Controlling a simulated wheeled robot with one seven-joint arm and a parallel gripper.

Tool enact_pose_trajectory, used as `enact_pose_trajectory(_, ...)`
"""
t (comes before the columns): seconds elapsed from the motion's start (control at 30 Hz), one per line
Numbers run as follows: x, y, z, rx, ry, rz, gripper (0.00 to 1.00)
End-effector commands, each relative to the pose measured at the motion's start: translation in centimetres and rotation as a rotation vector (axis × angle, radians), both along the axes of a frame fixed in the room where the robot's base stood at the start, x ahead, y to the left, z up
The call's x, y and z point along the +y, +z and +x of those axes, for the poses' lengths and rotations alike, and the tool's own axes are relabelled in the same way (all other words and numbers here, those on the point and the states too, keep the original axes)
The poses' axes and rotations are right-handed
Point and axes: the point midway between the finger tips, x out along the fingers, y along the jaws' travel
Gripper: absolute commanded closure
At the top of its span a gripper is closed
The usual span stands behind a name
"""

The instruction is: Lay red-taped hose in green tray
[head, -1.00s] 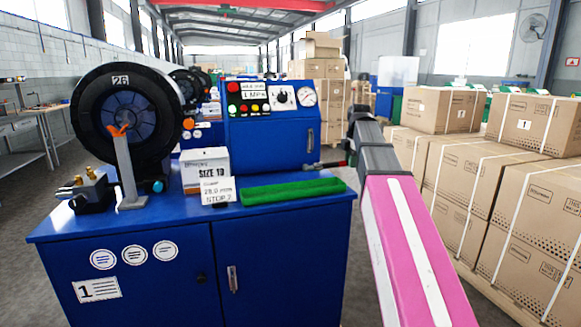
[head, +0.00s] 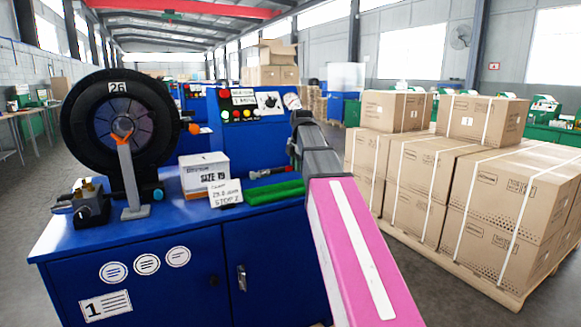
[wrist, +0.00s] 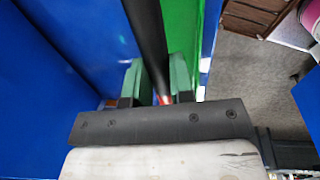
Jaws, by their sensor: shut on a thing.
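The black hose (wrist: 145,30) runs between the two green fingers of my gripper (wrist: 158,88) in the wrist view, with a band of red tape (wrist: 165,100) at the grip. My gripper is shut on it. In the head view the hose end (head: 259,174) points left, just above the green tray (head: 262,195). The tray lies on the blue bench top and also shows beneath the hose in the wrist view (wrist: 183,25). The tray's right end is hidden behind my arm in the head view. I cannot tell whether the hose touches the tray.
A white box marked SIZE 19 (head: 203,172) and a card (head: 227,193) stand left of the tray. The black crimper (head: 122,125) is further left on the bench (head: 165,225). Strapped cartons (head: 480,195) stand on a pallet at right, with bare floor between.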

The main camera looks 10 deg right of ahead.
Motion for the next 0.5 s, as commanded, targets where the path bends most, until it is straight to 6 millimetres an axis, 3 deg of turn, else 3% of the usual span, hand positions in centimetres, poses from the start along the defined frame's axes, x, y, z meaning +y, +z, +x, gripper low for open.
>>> enact_pose_trajectory(0.5,0.0,-3.9,-0.1,0.002,0.0,0.0,1.0)
